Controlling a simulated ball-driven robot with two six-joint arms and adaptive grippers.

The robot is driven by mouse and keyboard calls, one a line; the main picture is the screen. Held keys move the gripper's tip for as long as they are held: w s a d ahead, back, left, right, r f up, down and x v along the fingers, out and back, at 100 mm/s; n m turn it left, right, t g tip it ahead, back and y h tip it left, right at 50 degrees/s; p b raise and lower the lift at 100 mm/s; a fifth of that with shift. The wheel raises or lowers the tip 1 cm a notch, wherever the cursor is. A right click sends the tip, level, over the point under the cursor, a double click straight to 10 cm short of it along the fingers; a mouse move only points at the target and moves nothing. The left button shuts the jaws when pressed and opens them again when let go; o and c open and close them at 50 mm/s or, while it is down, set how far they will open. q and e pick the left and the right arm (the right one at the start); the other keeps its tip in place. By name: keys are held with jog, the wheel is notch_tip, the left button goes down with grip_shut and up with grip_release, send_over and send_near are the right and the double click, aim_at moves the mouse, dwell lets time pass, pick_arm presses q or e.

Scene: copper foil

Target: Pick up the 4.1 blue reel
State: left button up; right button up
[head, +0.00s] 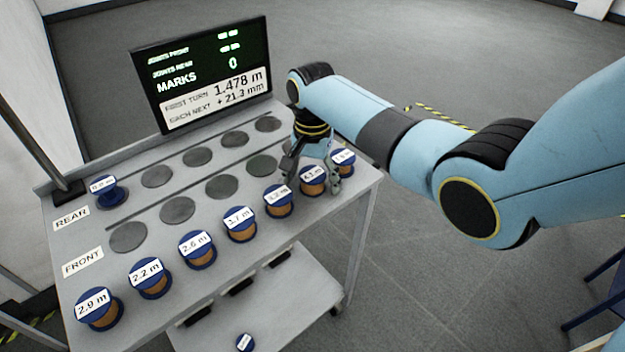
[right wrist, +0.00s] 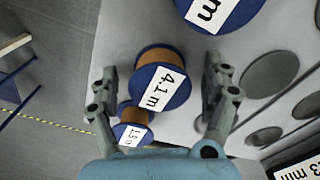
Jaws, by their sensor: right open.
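The 4.1 m blue reel (head: 312,180) stands near the right end of the front row of reels, with copper-coloured foil and a white label on its blue top. In the right wrist view the reel (right wrist: 163,82) shows between my open fingers. My right gripper (head: 312,183) is over it, pointing down, with one finger to each side; its fingers (right wrist: 163,88) hold nothing. I cannot tell whether the fingertips touch the reel. My left gripper is not in view.
The 1.9 m reel (head: 343,160) and another labelled reel (head: 278,200) stand close on either side. Several more reels line the table's front edge. Grey discs (head: 222,187) lie behind them. A screen (head: 203,75) stands at the back. Another reel (head: 110,192) sits rear left.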

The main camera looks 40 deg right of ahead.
jog(key=shift+c, duration=0.3)
jog(key=c, duration=1.2)
jog(key=shift+r, duration=0.2)
